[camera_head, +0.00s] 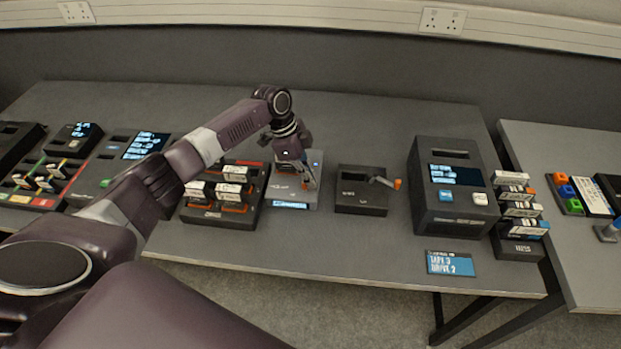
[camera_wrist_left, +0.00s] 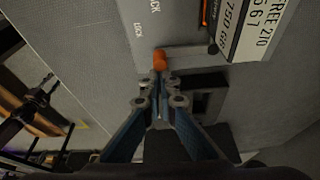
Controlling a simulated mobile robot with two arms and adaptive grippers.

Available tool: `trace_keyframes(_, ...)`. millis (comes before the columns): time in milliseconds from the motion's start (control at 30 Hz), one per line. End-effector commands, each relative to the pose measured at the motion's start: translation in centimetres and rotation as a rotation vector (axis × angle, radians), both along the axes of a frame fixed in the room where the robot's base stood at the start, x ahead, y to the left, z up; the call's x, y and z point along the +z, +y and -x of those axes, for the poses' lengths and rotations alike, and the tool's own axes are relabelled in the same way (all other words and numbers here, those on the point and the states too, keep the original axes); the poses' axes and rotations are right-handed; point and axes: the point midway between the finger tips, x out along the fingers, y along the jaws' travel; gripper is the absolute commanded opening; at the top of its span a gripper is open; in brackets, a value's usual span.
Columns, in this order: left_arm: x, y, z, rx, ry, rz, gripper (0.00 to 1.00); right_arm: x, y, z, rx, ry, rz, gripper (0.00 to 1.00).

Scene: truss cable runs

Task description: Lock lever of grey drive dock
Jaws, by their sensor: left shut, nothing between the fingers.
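The grey drive dock (camera_head: 314,160) stands near the table's middle, with a small lit display on its front edge. In the left wrist view its pale housing (camera_wrist_left: 190,30) carries the printed word LOCK. The lever's orange tip (camera_wrist_left: 160,59) shows beside that housing, just beyond my fingertips; I cannot tell whether they touch it. My left gripper (camera_head: 302,178) is over the dock and hides part of it. In the left wrist view its fingers (camera_wrist_left: 159,108) are together with nothing between them. My right gripper is not in view.
A black rack of labelled drives (camera_head: 218,216) stands close on the left. A dark box with an orange-tipped lever (camera_head: 360,203) is on the right, with a larger dark unit (camera_head: 450,213) beyond it. The table behind the dock is clear.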

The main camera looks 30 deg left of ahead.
Motion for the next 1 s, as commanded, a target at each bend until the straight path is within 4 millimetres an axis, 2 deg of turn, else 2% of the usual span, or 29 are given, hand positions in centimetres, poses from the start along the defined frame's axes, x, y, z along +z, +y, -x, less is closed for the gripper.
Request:
trace_keyframes(133,0.0,0.2,0.1,0.003,0.002,-0.005,0.00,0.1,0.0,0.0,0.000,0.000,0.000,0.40)
trace_keyframes(233,0.1,-0.4,0.1,0.002,0.003,-0.003,0.00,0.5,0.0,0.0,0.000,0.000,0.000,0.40)
trace_keyframes(433,0.5,-3.7,0.2,0.002,0.002,0.001,0.00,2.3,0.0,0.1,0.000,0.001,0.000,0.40)
trace_keyframes(467,0.6,-3.7,0.2,0.008,-0.001,-0.001,0.00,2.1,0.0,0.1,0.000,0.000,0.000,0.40)
trace_keyframes(533,1.9,-2.6,0.1,0.008,-0.006,-0.004,0.00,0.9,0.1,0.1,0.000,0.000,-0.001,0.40)
trace_keyframes(800,7.2,-0.9,0.6,0.008,-0.003,-0.002,0.00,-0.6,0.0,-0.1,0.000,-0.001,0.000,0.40)
trace_keyframes(1000,9.1,-0.4,0.8,0.007,-0.001,-0.001,0.00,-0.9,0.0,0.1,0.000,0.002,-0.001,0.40)
